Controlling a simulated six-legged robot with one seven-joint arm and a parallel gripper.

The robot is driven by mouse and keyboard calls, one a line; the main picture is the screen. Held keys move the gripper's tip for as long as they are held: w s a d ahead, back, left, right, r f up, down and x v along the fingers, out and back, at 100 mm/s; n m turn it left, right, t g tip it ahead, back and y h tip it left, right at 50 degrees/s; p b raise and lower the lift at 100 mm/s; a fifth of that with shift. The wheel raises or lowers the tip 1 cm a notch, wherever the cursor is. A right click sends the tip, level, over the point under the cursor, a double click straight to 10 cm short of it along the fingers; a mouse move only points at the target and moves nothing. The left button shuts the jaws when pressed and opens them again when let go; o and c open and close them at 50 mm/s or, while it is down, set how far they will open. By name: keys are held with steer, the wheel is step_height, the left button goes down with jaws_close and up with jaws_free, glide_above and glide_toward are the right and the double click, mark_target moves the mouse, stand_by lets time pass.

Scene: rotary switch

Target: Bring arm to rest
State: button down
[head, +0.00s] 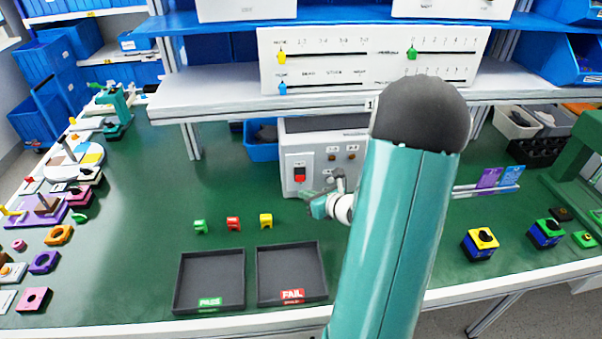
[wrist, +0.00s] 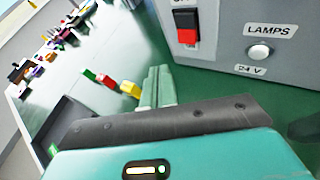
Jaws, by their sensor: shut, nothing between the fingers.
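My teal arm rises through the middle right of the head view and hides part of the bench. My gripper (head: 314,207) is low over the green bench, in front of the grey control box (head: 325,140). In the wrist view its two pale teal fingers (wrist: 157,86) are together with nothing between them. The box carries a red rocker switch (head: 300,174), which also shows in the wrist view (wrist: 187,26) beside a LAMPS label and a white button (wrist: 259,52). The fingers look apart from the box. My arm hides the box's right side in the head view.
Green, red and yellow small blocks (head: 233,224) stand left of my gripper. The PASS tray (head: 181,285) and FAIL tray (head: 322,267) lie in front. A shelf (head: 230,107) with a slider panel (head: 320,65) overhangs behind.

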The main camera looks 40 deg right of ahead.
stand_by(0.4)
steer(key=s+a+r+n+g+y, duration=0.1)
steer(key=a+r+n+g+y, duration=0.2)
steer(key=a+r+n, duration=0.55)
steer(key=a+r+n+g+y, duration=0.35)
steer(key=a+n, duration=0.65)
steer(key=a, duration=0.5)
steer(key=s+a+r+n+h, duration=0.3)
steer(key=s+n, duration=0.3)
steer(key=n, duration=0.3)
steer(key=s+a+r+n+g+h, duration=0.1)
steer(key=s+a+r+n+h, duration=0.2)
steer(key=s+n, duration=0.4)
step_height(320, 180, up, 2)
steer(key=a+n, duration=0.1)
steer(key=n, duration=0.2)
steer(key=shift+s+r+h, duration=0.15)
steer(key=shift+s+h, duration=0.05)
steer(key=shift+h, duration=0.15)
steer(key=shift+s+d+g, duration=0.1)
steer(key=shift+d+g, duration=0.05)
steer(key=shift+g, duration=0.1)
